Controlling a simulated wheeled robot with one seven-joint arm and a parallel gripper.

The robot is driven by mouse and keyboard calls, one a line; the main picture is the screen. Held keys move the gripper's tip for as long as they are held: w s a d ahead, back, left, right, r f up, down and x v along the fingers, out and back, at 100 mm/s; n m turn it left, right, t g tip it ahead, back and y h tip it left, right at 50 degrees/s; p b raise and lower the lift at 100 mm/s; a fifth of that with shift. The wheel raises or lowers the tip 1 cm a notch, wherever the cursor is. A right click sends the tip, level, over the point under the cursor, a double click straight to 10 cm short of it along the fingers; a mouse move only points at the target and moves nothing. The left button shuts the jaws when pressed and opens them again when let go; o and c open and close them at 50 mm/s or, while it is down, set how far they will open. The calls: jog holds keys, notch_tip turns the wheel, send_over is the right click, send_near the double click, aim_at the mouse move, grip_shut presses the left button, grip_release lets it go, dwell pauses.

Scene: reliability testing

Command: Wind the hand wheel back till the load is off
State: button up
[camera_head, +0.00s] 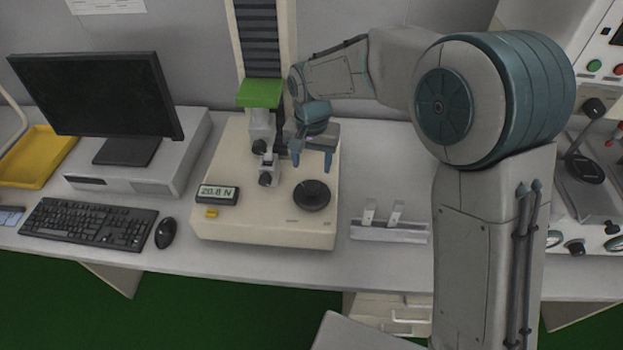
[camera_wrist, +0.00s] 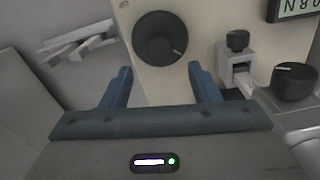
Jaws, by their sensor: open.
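The hand wheel is a black disc (camera_head: 312,194) on the front right of the cream tester base (camera_head: 262,228). It also shows in the wrist view (camera_wrist: 160,38), with a pale mark near its rim. My gripper (camera_head: 311,167) is open and empty above and behind the wheel, fingers pointing down. In the wrist view the blue fingers (camera_wrist: 160,70) are spread, and the wheel appears beyond their tips, apart from them. The display (camera_head: 217,195) reads about 20.8 N; its corner shows in the wrist view (camera_wrist: 294,8).
Clamps with dark knobs (camera_head: 266,170) stand left of my gripper, below a green block (camera_head: 260,93) on the column. A white rack with upright strips (camera_head: 390,230) stands right of the base. Keyboard (camera_head: 88,222) and mouse (camera_head: 166,232) lie left.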

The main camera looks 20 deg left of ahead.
aim_at(311, 185)
notch_tip(311, 185, down, 8)
jog(key=shift+f+p, duration=0.1)
jog(key=shift+p, duration=0.55)
jog(key=shift+c, duration=0.4)
jog(key=c, duration=0.9)
